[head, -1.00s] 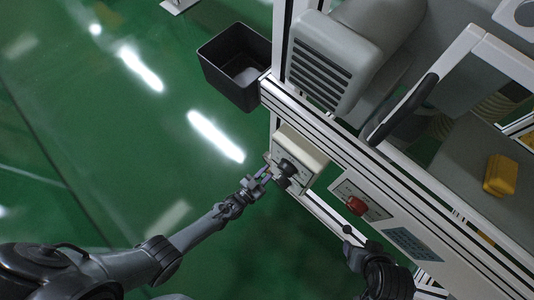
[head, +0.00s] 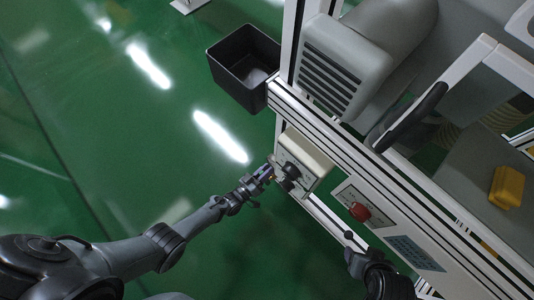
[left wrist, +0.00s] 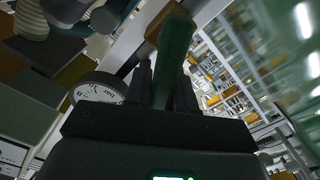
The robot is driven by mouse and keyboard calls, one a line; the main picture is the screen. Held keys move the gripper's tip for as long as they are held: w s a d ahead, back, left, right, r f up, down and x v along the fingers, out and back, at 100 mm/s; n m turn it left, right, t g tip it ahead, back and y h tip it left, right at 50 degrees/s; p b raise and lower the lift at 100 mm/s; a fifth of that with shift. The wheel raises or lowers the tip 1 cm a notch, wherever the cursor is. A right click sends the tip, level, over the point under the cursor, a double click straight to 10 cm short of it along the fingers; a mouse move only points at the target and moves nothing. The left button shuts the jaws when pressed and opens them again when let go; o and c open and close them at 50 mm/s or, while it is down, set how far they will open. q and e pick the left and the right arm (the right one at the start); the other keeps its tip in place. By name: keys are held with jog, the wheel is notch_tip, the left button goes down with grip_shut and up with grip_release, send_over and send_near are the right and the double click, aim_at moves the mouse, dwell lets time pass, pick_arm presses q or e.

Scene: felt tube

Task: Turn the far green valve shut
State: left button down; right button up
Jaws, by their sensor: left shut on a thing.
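The green valve handle (left wrist: 174,55) shows close up in the left wrist view, with a brown or wooden-looking block at its upper end. My left gripper (left wrist: 165,85) is shut on this handle, one dark finger on each side of it. In the head view my left gripper (head: 266,174) is at the left face of a pale control box (head: 309,158) on the machine frame. The valve cannot be made out there behind the gripper. My right arm's dark end (head: 372,268) shows at the lower right; its fingers are not clear.
A round white gauge (left wrist: 98,89) sits beside the handle. Black knobs (head: 290,170) are on the control box close to my left gripper. A red button (head: 359,212) is on the frame's panel. A black bin (head: 243,67) hangs above left. Open green floor lies left.

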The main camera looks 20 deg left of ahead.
pick_arm(q)
jog(key=shift+f+n, duration=0.1)
jog(key=shift+n, duration=0.2)
jog(key=c, duration=1)
grip_release()
jog(key=shift+c, duration=0.2)
jog(key=shift+a, duration=0.1)
jog(key=shift+s+a+p, duration=0.15)
jog(key=shift+s+p, duration=0.15)
jog(key=shift+s, duration=0.2)
jog(key=p+v, duration=0.2)
jog(key=v, duration=0.8)
jog(key=shift+w, duration=0.1)
